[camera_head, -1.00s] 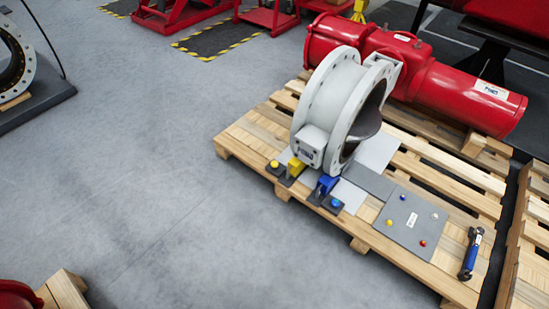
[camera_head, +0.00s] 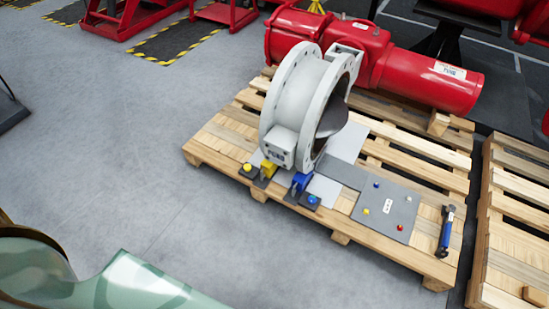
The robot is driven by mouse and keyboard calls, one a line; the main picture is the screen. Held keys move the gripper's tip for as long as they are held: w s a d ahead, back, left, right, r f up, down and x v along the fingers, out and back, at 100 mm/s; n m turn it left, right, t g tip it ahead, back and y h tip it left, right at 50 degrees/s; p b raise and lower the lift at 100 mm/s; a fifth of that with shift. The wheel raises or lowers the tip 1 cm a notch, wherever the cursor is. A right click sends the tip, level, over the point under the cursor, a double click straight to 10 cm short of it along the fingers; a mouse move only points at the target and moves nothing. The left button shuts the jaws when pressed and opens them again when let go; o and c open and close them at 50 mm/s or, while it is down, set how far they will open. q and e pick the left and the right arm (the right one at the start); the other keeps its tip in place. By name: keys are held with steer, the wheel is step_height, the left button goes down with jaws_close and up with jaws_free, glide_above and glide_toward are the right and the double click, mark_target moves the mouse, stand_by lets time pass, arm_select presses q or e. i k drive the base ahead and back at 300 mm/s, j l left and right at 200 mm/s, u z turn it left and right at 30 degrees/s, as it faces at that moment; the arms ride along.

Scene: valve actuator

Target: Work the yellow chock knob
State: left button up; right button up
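The yellow chock knob (camera_head: 247,168) is a small round yellow knob on a dark base at the front left of the pallet. A yellow chock block (camera_head: 267,169) stands just right of it, under the grey valve ring (camera_head: 297,105). A blue chock (camera_head: 300,182) with a blue knob (camera_head: 312,199) sits further right. Neither of my grippers shows in the head view, so nothing can be told of their opening. Part of my own green body shows at the lower left, well apart from the knob.
The wooden pallet (camera_head: 215,150) carries the valve, a red actuator cylinder (camera_head: 440,84), a grey panel (camera_head: 387,211) with small coloured knobs and a blue-handled tool (camera_head: 446,231). Another pallet (camera_head: 510,232) stands at the right. The floor in front and left is clear.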

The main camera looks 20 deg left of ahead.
mark_target(247, 167)
steer(key=i+j+z, duration=0.25)
steer(key=j, duration=0.4)
steer(key=i+j+z, duration=0.3)
steer(key=j, duration=0.4)
steer(key=i+j+z, duration=0.15)
steer(key=j, duration=0.2)
steer(key=i+j, duration=0.15)
steer(key=j, duration=0.25)
steer(key=i+j, duration=0.15)
steer(key=j, duration=0.25)
